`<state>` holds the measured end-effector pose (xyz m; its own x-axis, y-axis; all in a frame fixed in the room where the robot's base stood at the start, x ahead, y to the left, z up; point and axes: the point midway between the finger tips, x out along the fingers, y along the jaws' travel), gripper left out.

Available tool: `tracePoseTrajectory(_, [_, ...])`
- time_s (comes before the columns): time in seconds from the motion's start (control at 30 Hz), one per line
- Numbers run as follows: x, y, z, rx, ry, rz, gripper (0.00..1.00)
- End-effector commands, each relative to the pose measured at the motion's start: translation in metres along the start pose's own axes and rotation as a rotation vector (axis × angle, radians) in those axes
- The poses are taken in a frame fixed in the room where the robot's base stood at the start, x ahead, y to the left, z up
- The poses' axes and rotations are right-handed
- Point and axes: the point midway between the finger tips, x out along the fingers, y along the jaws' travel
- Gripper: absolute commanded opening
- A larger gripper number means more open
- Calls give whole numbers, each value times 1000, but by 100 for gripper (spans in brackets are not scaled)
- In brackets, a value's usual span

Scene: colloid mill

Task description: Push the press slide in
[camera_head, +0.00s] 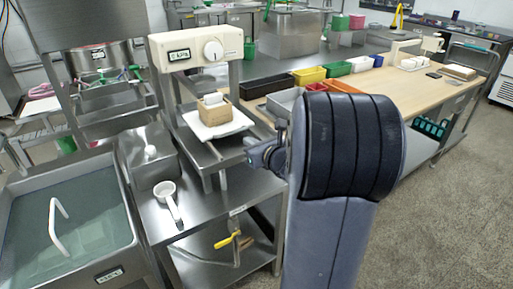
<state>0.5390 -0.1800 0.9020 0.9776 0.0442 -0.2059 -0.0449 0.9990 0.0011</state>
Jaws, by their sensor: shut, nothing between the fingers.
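The press (197,48) has a cream head with a small display and a white knob, on metal posts. Below the head, a metal slide (224,152) sticks out toward the front. A white sheet (236,124) lies on it, and a tan block with a pale top (213,109) sits on the sheet. My gripper (262,156) is at the right side of the slide's front part, close to it. It is shut and empty. My dark, padded arm hides what is behind it, and I cannot tell whether the gripper touches the slide.
A white ladle (170,202) and a metal box with a white knob (150,153) are on the steel bench left of the slide. A water-filled sink (70,225) is at the left. Coloured bins (308,76) line the wooden table behind. Grey floor at the right is clear.

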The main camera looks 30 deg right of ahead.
Motion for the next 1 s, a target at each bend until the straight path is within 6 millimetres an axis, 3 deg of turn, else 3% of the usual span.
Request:
tracePoseTrajectory(0.2, [46,1,-1,0,1,4,0])
tracePoseTrajectory(0.4, [70,1,0,-2,1,1,0])
tracePoseTrajectory(1.0, [83,0,0,-3,-1,1,0])
